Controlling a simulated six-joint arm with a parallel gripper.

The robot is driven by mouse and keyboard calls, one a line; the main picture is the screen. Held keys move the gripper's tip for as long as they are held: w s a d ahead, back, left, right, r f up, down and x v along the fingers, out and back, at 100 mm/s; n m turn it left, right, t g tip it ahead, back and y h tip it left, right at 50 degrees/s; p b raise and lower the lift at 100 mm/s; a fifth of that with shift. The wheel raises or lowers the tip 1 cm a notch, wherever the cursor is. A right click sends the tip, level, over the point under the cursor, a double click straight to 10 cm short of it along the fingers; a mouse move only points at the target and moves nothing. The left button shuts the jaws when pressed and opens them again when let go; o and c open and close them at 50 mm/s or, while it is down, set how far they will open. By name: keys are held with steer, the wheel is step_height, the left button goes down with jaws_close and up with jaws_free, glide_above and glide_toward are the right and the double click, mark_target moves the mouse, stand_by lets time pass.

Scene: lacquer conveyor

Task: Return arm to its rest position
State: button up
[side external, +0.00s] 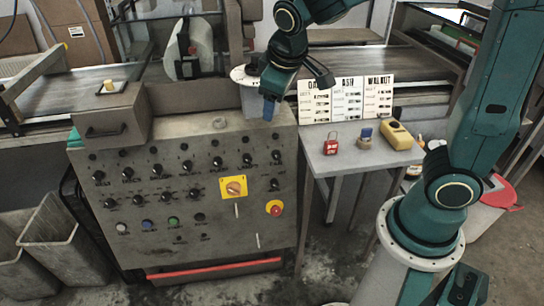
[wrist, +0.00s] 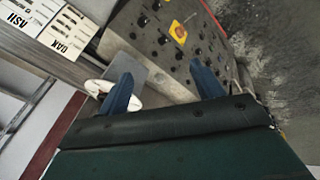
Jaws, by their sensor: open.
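My gripper (side external: 268,108) hangs with its blue fingers pointing down in front of the top edge of the grey control cabinet (side external: 150,205). In the wrist view, the two blue fingers of my gripper (wrist: 164,88) stand well apart with nothing between them. The cabinet's knobs and yellow switch plate (wrist: 178,31) lie beyond the fingers. My teal arm bends over from its base at the right in the side view.
A small table (side external: 375,158) right of the cabinet holds a red padlock (side external: 333,144), a small blue-topped item (side external: 365,138) and a yellow device (side external: 396,134). Sample cards (side external: 345,100) stand behind. Grey bins (side external: 62,240) stand left. The conveyor (side external: 75,92) runs behind.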

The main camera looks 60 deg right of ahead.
steer(key=s+r+m+t+y, duration=0.1)
steer(key=s+r, duration=0.1)
steer(key=s, duration=0.6)
steer(key=s+r+m+y, duration=0.1)
steer(key=s+r+y, duration=0.1)
steer(key=s, duration=0.7)
steer(key=shift+s+r+t, duration=0.25)
steer(key=shift+r+t, duration=0.15)
